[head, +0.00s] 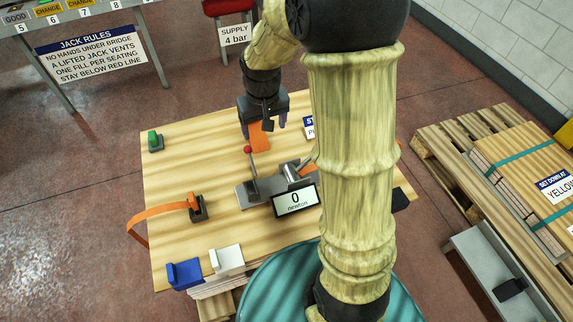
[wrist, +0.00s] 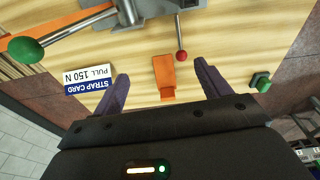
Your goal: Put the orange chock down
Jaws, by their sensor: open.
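The orange chock (head: 259,138) is near the far side of the wooden table (head: 190,165), behind the metal strap device. In the wrist view the chock (wrist: 164,74) lies between my two purple fingers, with a visible gap on each side. It appears to rest on the table top. My gripper (head: 264,125) is open above the chock and not closed on it. In the wrist view my gripper (wrist: 162,72) shows both fingers spread wide. Part of the chock is hidden behind my gripper in the head view.
The metal device (head: 262,190) has a red-knobbed lever (wrist: 181,55) close to the chock and a display (head: 295,200) reading 0. A strap card (wrist: 88,80) lies beside one finger.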

